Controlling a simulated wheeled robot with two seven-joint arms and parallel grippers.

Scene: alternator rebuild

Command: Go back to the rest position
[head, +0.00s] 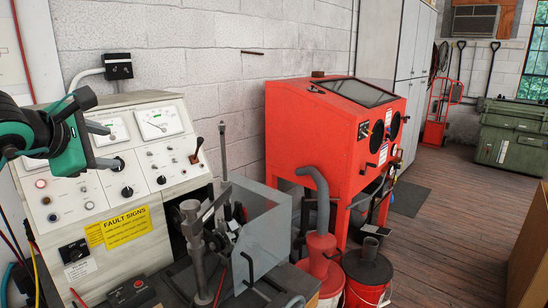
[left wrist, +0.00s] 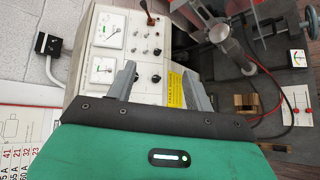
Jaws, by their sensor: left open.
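My left gripper (head: 114,146) is in the head view at the left, in front of the grey test bench panel (head: 172,160). Its two grey fingers are spread apart with nothing between them. In the left wrist view my left gripper (left wrist: 158,70) also shows open and empty, with the bench panel (left wrist: 148,88) behind the fingers. I cannot tell how far the fingertips are from the panel. My right gripper is in neither view.
The bench carries dials, knobs and a yellow fault signs label (head: 125,226). A clamp stand (head: 195,240) and clear guard (head: 258,225) stand beside it. A red blast cabinet (head: 325,125) and red buckets (head: 368,275) stand further right. The wooden floor (head: 450,190) beyond is largely clear.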

